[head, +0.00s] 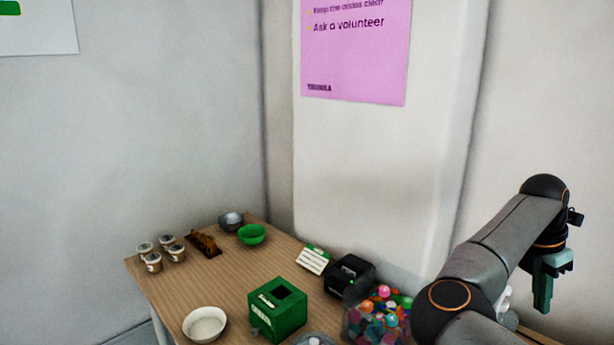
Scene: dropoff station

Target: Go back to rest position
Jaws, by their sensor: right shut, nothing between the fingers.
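My right gripper (543,292) hangs at the right of the head view, pointing down at the end of my right arm, with its teal fingers together and nothing between them. It is apart from the things on the wooden table (186,291). My left gripper is not in view.
The table holds a green box (278,311) with an open top, a white bowl (205,324), a green bowl (252,234), a grey bowl (231,220), several lidded cups (153,262), a black device (350,277) and a container of colourful items (377,318). Walls stand behind.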

